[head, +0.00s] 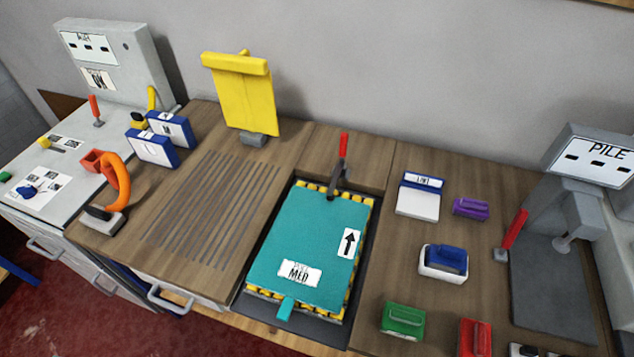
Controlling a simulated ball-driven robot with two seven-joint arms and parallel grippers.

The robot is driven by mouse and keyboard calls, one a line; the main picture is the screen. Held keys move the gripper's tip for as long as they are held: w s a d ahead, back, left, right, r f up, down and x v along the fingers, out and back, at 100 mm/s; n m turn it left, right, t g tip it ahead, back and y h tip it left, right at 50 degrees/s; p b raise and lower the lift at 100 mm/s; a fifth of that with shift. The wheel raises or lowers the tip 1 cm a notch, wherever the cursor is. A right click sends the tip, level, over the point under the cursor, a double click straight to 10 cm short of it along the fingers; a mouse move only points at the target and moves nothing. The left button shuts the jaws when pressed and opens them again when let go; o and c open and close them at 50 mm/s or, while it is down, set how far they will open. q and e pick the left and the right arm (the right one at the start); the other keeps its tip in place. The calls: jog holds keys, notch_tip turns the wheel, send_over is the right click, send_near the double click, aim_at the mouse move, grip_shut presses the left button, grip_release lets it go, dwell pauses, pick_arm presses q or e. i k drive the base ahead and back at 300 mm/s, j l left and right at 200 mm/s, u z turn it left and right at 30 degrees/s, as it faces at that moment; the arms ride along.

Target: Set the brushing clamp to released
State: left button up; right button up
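A clamp with a red handle (343,146) stands at the back edge of a teal mat (300,240). Its handle points up, and its dark metal foot (333,190) reaches over the mat's back edge. I cannot tell for certain whether the foot presses on the mat. The mat lies in a dark tray (262,312) with a yellow-and-black striped border, and carries an arrow label and a label that seems to read MED. Similar red levers stand on the left bench (96,108) and by the right machine (516,229). Neither of my grippers is in view.
To the right are a white box (418,203), a purple brush (471,208), a blue brush in a white holder (443,275), a green block (402,321) and a grey PILE machine (590,165). An orange-handled tool (118,180) and yellow stand (243,95) are left. The slotted worktop (212,205) is clear.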

aim_at(343, 137)
jog(key=k+j+u, duration=0.2)
jog(key=j, duration=0.2)
jog(key=k+j+u, duration=0.25)
jog(key=j, duration=0.15)
jog(key=j+u, duration=0.2)
jog(key=j, duration=0.2)
jog(key=k+j+u, duration=0.2)
jog(key=j, duration=0.25)
jog(key=i, duration=0.1)
